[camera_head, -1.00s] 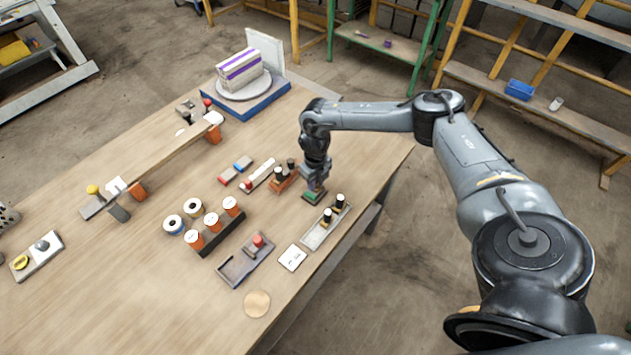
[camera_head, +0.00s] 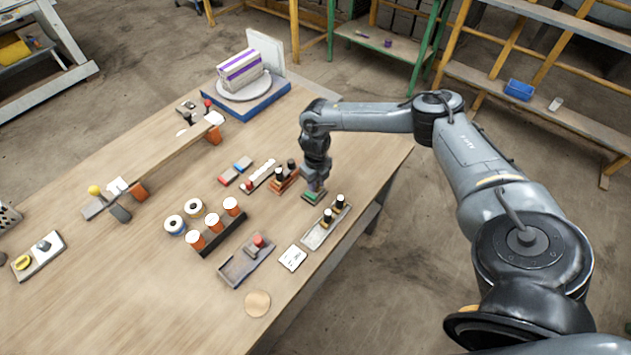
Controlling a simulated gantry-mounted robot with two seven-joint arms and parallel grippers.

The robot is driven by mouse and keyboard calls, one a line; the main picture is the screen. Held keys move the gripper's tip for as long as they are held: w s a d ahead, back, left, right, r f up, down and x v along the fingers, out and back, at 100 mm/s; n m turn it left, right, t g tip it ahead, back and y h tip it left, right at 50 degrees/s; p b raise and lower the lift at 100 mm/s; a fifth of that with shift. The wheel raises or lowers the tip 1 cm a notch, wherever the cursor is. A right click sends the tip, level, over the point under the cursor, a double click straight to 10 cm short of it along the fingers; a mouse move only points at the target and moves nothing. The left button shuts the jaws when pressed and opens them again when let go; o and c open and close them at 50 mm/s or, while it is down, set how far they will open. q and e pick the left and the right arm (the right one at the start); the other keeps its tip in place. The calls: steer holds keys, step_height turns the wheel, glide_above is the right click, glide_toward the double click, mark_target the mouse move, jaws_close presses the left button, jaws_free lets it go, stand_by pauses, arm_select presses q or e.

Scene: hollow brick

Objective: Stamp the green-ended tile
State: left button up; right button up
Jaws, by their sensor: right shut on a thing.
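My right gripper (camera_head: 315,184) points straight down near the table's right edge. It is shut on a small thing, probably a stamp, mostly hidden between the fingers. Directly below is a flat green-topped block (camera_head: 312,197); I cannot tell whether the held thing touches it. I cannot make out a green-ended tile for certain. My left gripper is not in view.
Red and blue blocks (camera_head: 242,164) lie left of the stamps. An orange-topped row of cylinders (camera_head: 222,239), a grey tray with a red knob (camera_head: 237,269) and a white card (camera_head: 292,258) stand in front. A raised plank (camera_head: 165,157) crosses the left side.

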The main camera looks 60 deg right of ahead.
steer(key=shift+r+p, duration=1.85)
steer(key=shift+r, duration=0.45)
steer(key=shift+r+p, duration=1)
steer(key=shift+r, duration=0.05)
steer(key=shift+a, duration=0.1)
